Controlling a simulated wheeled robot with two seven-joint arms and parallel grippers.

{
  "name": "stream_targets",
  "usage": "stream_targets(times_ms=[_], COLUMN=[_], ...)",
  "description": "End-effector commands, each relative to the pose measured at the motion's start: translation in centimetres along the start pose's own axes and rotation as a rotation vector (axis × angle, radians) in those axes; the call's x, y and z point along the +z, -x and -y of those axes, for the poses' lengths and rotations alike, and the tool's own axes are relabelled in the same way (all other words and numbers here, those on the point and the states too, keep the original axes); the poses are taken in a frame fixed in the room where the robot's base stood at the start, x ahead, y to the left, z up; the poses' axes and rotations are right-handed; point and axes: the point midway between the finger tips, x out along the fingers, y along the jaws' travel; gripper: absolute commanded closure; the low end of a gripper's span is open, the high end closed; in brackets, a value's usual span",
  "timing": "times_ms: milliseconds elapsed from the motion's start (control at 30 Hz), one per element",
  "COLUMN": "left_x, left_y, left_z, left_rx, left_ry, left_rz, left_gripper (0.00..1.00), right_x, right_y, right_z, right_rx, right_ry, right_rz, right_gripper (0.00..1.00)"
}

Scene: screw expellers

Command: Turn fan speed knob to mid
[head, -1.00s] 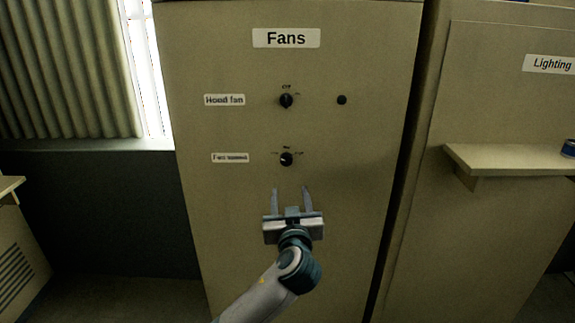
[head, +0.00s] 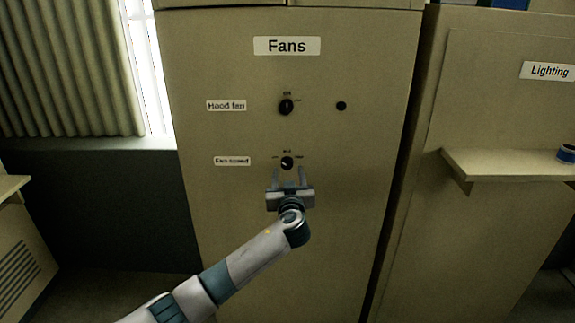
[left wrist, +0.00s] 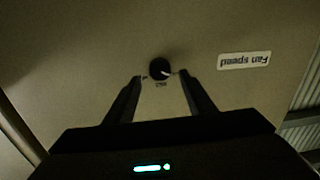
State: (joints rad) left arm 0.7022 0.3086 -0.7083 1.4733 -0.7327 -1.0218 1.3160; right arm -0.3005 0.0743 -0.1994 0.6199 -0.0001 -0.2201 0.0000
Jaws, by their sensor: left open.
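The fan speed knob (head: 287,163) is a small round black knob on the tan panel, beside the "Fan speed" label (head: 232,161). In the head view it has small marks to its left, above it and to its right. In the left wrist view, which is upside down, the knob (left wrist: 160,69) has a white pointer toward the label, which is the left side in the head view. My left gripper (head: 289,173) is open just below the knob. In the wrist view its fingers (left wrist: 160,80) spread to either side of the knob; contact cannot be told.
The hood fan knob (head: 286,106) is above, with a small black round part (head: 341,106) to its right. The "Fans" sign (head: 287,46) is higher. A shelf (head: 510,168) with a blue roll (head: 567,153) juts out at the right. The panel around the knob is flat and clear.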

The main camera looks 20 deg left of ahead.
Motion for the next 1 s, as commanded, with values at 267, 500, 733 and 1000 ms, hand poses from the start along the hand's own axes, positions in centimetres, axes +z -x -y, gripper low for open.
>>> stream_targets(times_ms=[267,500,733,1000], left_x=[-0.1,-0.1,0.0,0.0], left_y=[-2.8,-3.5,-3.5,-3.5], left_z=[0.0,0.0,0.0,0.0], left_rx=[-0.002,0.000,0.000,-0.001], left_ry=[-0.001,0.001,0.001,0.001], left_rz=[0.000,0.000,0.000,0.000], left_gripper=[0.50,0.50,0.50,0.92], right_x=[-0.1,-0.1,0.0,0.0], right_y=[1.1,1.3,1.3,1.3], right_z=[0.0,-0.5,-0.8,-0.8], right_rx=[-0.001,0.005,0.008,0.008], right_ry=[0.001,0.004,0.005,0.004], right_rz=[0.000,0.001,0.001,0.001], right_gripper=[0.03,0.03,0.03,0.03])
